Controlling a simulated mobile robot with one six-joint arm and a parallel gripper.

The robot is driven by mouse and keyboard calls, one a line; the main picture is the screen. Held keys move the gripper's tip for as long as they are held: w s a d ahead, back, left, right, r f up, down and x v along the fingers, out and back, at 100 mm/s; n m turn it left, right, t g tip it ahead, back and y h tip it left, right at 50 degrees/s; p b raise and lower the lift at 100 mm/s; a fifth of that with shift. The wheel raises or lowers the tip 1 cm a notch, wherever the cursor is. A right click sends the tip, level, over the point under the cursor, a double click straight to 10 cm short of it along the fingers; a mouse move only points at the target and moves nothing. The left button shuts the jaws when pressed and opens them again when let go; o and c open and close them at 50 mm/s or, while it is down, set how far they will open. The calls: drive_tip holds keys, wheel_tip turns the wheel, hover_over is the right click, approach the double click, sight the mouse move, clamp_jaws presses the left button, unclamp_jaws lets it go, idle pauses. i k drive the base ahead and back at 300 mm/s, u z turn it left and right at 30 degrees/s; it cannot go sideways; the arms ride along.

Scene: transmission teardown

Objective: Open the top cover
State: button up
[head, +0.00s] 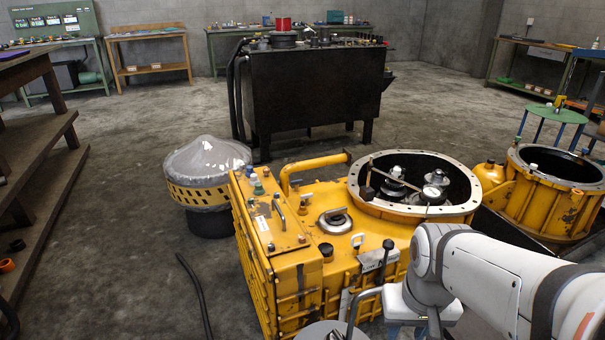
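A large yellow transmission housing (320,191) stands in the middle of the head view. Its round flanged opening (361,207) is uncovered, with dark and metallic parts inside. A flat yellow panel (272,216) with a handle, knobs and a label lies along its left top edge. A small round metal cap (335,221) with a bar handle sits on top between panel and opening. I cannot tell which of these is the top cover. My arm reaches in from the lower right, over the housing's front right side. My gripper fingers are below the frame or hidden.
A wrapped, dome-shaped part (207,160) with a yellow band stands left of the housing. Another yellow open housing (545,190) stands at right. A dark bench (315,85) stands behind, wooden shelving (40,170) at left. A hose (195,290) lies on the otherwise open floor.

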sight(274, 222)
drive_tip(key=z, duration=0.1)
drive_tip(key=k, duration=0.9)
drive_tip(key=u, duration=0.55)
drive_tip(key=i, duration=1)
drive_tip(key=u, duration=0.05)
